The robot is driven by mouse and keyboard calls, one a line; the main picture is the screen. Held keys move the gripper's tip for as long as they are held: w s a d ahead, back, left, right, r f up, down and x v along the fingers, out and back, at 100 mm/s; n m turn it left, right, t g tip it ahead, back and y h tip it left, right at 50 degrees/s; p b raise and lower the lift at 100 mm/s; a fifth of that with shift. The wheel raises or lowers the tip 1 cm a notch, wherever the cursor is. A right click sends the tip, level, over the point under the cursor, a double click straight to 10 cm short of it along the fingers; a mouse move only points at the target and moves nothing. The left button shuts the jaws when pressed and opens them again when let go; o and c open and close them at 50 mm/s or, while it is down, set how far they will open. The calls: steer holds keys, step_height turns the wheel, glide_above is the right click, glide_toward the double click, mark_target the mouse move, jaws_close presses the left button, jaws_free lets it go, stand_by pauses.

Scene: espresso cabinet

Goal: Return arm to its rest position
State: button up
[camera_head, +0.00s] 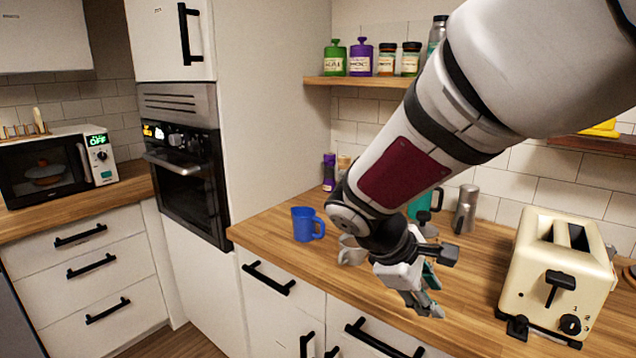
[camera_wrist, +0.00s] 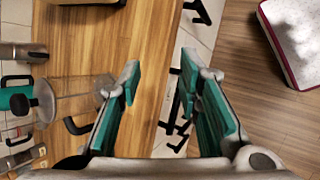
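My arm reaches in from the upper right of the head view, bent down over the wooden counter (camera_head: 275,222). My gripper (camera_head: 428,300) hangs near the counter's front edge. In the wrist view its two teal-padded fingers (camera_wrist: 161,75) stand wide apart with nothing between them. Beyond the fingers I see the counter edge, white cabinet fronts with black handles and the floor.
A blue mug (camera_head: 305,224) and a partly hidden white mug (camera_head: 351,252) stand left of my gripper. A cream toaster (camera_head: 560,270) stands to the right. A clear jug (camera_wrist: 85,105) is close to my fingers in the wrist view. A shelf (camera_head: 360,81) holds jars.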

steer(key=s+r+m+y, duration=0.2)
steer(key=s+m, duration=0.2)
steer(key=s, duration=0.3)
steer(key=s+r+m+t+y+p, duration=0.1)
steer(key=s+r+m+y, duration=0.1)
steer(key=s, duration=0.5)
steer(key=s+r+m+t+y, duration=0.1)
steer(key=s+r+m+y, duration=0.2)
steer(key=s, duration=0.5)
steer(key=r+m, duration=0.1)
steer(key=m, duration=0.1)
steer(key=shift+d+r+m+p, duration=0.15)
steer(key=shift+d+m+p, duration=0.15)
steer(key=shift+d+p, duration=0.1)
steer(key=shift+s, duration=0.1)
